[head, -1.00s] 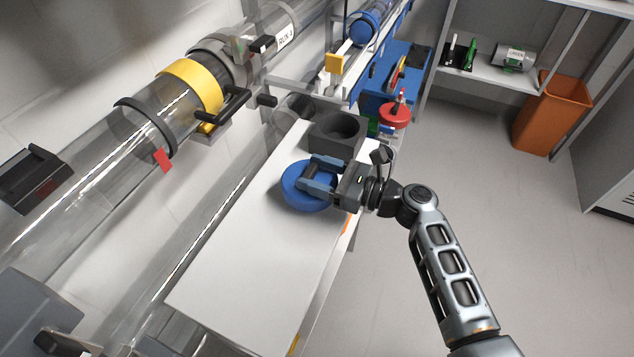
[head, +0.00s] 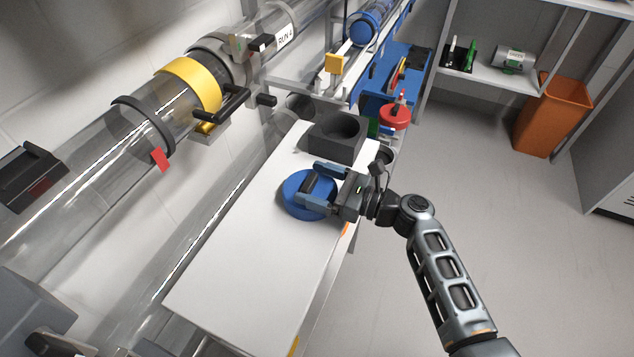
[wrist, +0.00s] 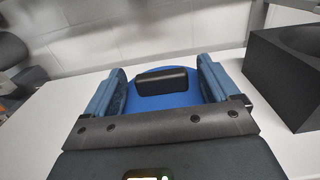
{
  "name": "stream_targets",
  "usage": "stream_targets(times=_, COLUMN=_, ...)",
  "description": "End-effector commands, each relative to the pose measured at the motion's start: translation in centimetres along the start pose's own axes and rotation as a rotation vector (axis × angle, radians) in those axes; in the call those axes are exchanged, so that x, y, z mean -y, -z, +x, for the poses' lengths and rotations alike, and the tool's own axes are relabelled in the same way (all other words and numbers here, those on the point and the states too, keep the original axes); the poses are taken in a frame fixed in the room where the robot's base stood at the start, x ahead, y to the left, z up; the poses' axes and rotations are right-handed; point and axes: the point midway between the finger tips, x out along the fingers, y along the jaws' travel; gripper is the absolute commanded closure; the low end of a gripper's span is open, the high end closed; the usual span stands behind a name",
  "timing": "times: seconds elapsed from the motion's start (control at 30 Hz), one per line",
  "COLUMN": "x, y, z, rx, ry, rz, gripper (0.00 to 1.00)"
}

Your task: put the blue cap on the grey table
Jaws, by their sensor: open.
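The blue cap (head: 298,207) is a round blue disc with a black bar handle on top. It lies flat on the light grey table (head: 235,265), towards its far end. My gripper (head: 311,184) is open, with its two blue fingers on either side of the black handle and apart from it. In the wrist view the cap (wrist: 180,97) sits ahead, its handle between my fingers (wrist: 160,90). Part of the cap is hidden by my fingers in the head view.
A dark grey block with a round hollow (head: 335,138) stands on the table just beyond the cap. A clear tube (head: 110,150) with a yellow ring (head: 190,85) runs along the left. The near part of the table is clear. An orange bin (head: 552,115) stands far right.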

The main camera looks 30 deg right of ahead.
Motion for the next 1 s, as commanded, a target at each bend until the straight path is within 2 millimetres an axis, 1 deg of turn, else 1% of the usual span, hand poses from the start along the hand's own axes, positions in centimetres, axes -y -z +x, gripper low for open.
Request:
stream_targets(times=0.13, x=0.0, y=-0.4, z=0.0, rx=0.000, ry=0.000, rz=-0.001, gripper=0.11)
stream_targets(times=0.23, x=0.1, y=-0.3, z=-0.9, rx=0.000, ry=0.003, rz=0.000, gripper=0.11)
stream_targets(times=0.37, x=0.1, y=-0.3, z=-3.1, rx=0.000, ry=0.004, rz=0.001, gripper=0.11)
stream_targets(times=0.6, x=0.0, y=-0.3, z=-8.1, rx=0.000, ry=0.004, rz=0.001, gripper=0.11)
stream_targets(times=0.7, x=0.0, y=-0.3, z=-9.7, rx=0.000, ry=0.002, rz=0.000, gripper=0.11)
stream_targets(times=0.83, x=0.0, y=-0.3, z=-11.2, rx=0.000, ry=0.002, rz=0.000, gripper=0.11)
stream_targets(times=1.0, x=0.0, y=-0.3, z=-12.0, rx=0.000, ry=0.000, rz=0.000, gripper=0.11)
